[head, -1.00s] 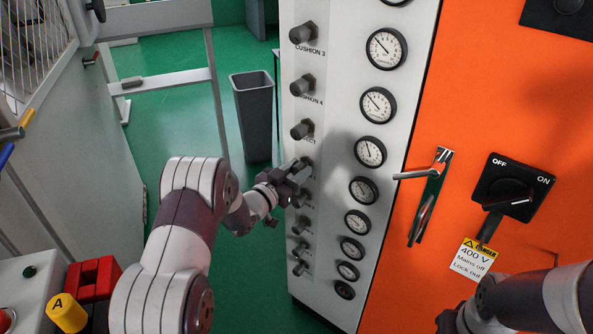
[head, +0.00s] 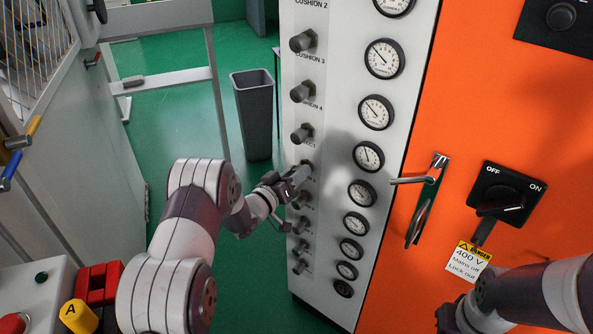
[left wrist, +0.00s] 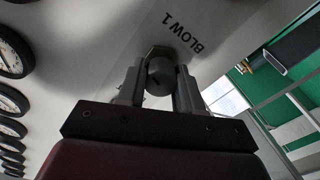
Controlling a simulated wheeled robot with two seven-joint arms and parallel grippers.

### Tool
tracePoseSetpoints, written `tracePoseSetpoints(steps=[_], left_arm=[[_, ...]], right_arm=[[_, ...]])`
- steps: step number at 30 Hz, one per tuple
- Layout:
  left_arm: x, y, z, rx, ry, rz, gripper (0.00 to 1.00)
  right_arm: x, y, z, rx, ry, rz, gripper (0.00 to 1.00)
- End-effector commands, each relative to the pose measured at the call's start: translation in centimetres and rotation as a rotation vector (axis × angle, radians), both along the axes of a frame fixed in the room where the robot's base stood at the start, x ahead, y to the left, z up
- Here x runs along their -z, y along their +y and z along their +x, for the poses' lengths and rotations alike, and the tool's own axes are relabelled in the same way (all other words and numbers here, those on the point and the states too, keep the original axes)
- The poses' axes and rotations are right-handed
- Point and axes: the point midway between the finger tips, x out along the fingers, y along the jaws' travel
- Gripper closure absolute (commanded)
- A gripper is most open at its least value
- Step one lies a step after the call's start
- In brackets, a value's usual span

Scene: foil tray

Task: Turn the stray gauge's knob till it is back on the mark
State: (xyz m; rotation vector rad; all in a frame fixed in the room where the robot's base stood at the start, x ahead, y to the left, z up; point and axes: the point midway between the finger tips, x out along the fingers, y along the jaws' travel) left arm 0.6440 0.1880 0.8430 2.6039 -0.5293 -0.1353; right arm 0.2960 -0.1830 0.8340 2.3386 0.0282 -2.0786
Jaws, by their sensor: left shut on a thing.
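A grey panel (head: 335,75) carries a column of dark knobs and a column of round white-faced gauges. My left gripper (head: 302,173) is shut on the knob labelled BLOW 1. In the left wrist view the dark round knob (left wrist: 160,76) sits between its two fingers (left wrist: 160,88), one on each side. My right gripper's fingers are not seen.
Other knobs stand close above, such as one (head: 302,134), and below the held one. An orange cabinet door with a metal handle (head: 428,195) and a black switch (head: 503,195) is at the right. A grey bin (head: 254,115) stands on the green floor behind.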

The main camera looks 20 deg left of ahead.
Motion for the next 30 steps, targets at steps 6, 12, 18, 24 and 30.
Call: tracePoseSetpoints(steps=[6,12,18,24,30], left_arm=[[-0.35,0.14,0.12,-0.003,0.025,-0.076,0.95],[-0.30,0.17,0.14,-0.004,0.039,-0.107,0.95],[-0.30,0.18,0.15,-0.004,0.040,-0.112,0.95],[-0.32,0.19,0.16,-0.004,0.038,-0.112,0.95],[-0.21,0.13,0.11,-0.003,0.042,-0.112,0.40]], right_arm=[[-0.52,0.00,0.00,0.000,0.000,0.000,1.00],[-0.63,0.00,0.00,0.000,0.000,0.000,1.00],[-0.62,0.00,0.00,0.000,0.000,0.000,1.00],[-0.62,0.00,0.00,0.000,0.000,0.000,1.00],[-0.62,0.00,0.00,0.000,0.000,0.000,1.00]])
